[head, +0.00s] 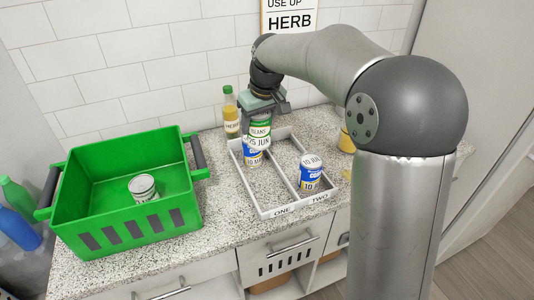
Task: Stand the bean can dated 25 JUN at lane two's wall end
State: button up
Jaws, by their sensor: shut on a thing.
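My gripper (262,106) points down and is shut on the bean can (259,132), a green-and-white can reading BEANS and what looks like 25 JUN. The can is upright, over the wall-side part of the white two-lane tray (265,212). It overlaps a blue can (253,158) in lane one, whose date is partly hidden; the gap between them cannot be judged. The tray's front is marked ONE at left and TWO at right. In lane two, a blue can (310,175) dated 10 JU-something stands toward the front. Lane two's wall end shows no can.
A green crate (125,222) with one can (143,188) inside stands at left. A bottle labelled HERB (231,114) stands by the wall behind the tray. A yellow item (346,141) is partly hidden by my arm at right. A HERB sign (289,17) is on the wall.

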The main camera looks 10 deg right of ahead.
jog(key=shift+w+d+f+p, duration=0.75)
jog(key=shift+w+d+f, duration=0.95)
jog(key=shift+f, duration=0.45)
jog(key=shift+w+d+f+p, duration=0.8)
jog(key=shift+w+d+f, duration=0.6)
jog(key=shift+w+f, duration=0.6)
jog(key=shift+w+d+f+p, duration=0.75)
jog(key=shift+w+d+f, duration=0.85)
jog(key=shift+f, duration=0.65)
jog(key=shift+f, duration=0.25)
jog(key=o, duration=1.3)
jog(key=shift+c, duration=0.2)
jog(key=shift+o, duration=0.3)
